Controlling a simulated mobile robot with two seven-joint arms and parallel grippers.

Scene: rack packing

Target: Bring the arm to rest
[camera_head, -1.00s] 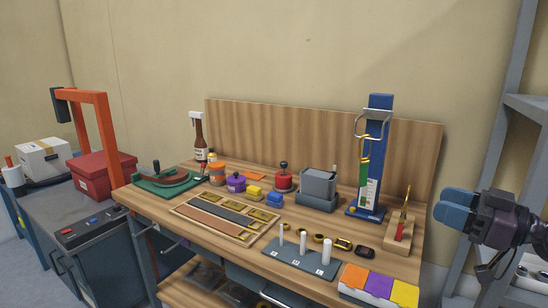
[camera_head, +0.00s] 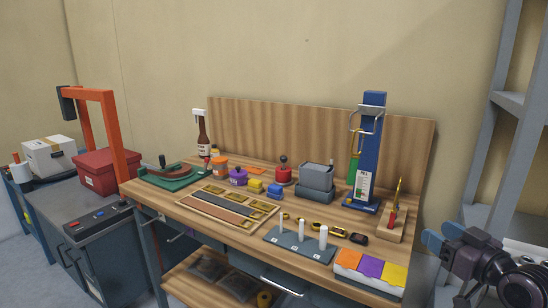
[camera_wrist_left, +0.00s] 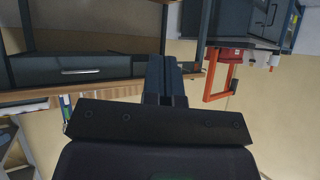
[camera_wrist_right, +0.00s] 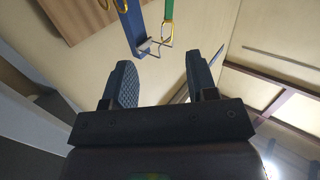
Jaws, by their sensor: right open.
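My right gripper (camera_head: 442,236) is at the lower right of the head view, beside the right end of the workbench. It also shows in the right wrist view (camera_wrist_right: 161,85), its two dark blue fingers apart with nothing between them. It is clear of the blue stand (camera_head: 371,140) with its metal hook, which shows beyond the fingers in the right wrist view. My left gripper (camera_wrist_left: 163,85) is outside the head view. In the left wrist view its two fingers lie close together, with nothing seen between them.
The workbench (camera_head: 150,195) carries a wooden tray (camera_head: 185,209), a grey peg plate (camera_head: 290,245), a grey box (camera_head: 316,178) and small coloured items. Grey shelving (camera_head: 480,215) stands close to the right arm. An orange frame (camera_head: 115,130) rises at the left.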

